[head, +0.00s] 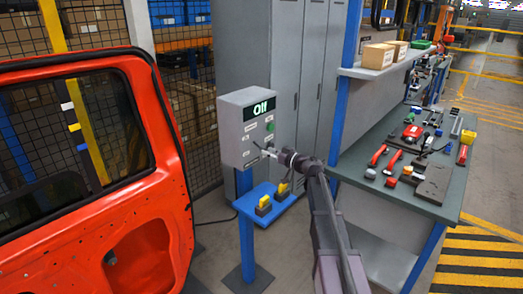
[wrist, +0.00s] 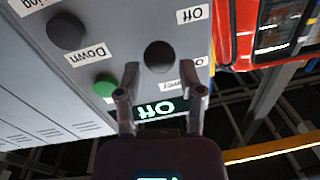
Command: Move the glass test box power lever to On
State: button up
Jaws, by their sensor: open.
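The glass test box (head: 247,130) is a grey box on a blue post, and its display (head: 263,107) reads "Off" in green. In the wrist view, which is upside down, the display (wrist: 160,109) shows behind my fingers. A dark round knob (wrist: 160,56) sits between an "Off" label and a partly hidden label that seems to read "Power"; it looks like the power lever seen end-on. My gripper (wrist: 157,85) is open, its two fingers apart on either side of the display, with the knob just beyond. In the head view my gripper (head: 266,151) is close to the box front.
A second dark knob (wrist: 66,31) with a "Down" label and a green button (wrist: 105,86) are beside the power knob. A blue shelf (head: 268,207) holds yellow-and-black items below the box. A red vehicle door (head: 90,200) stands left, a tool bench (head: 410,165) right.

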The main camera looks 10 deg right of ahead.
aim_at(261, 148)
jog(key=shift+x, duration=1.85)
grip_shut()
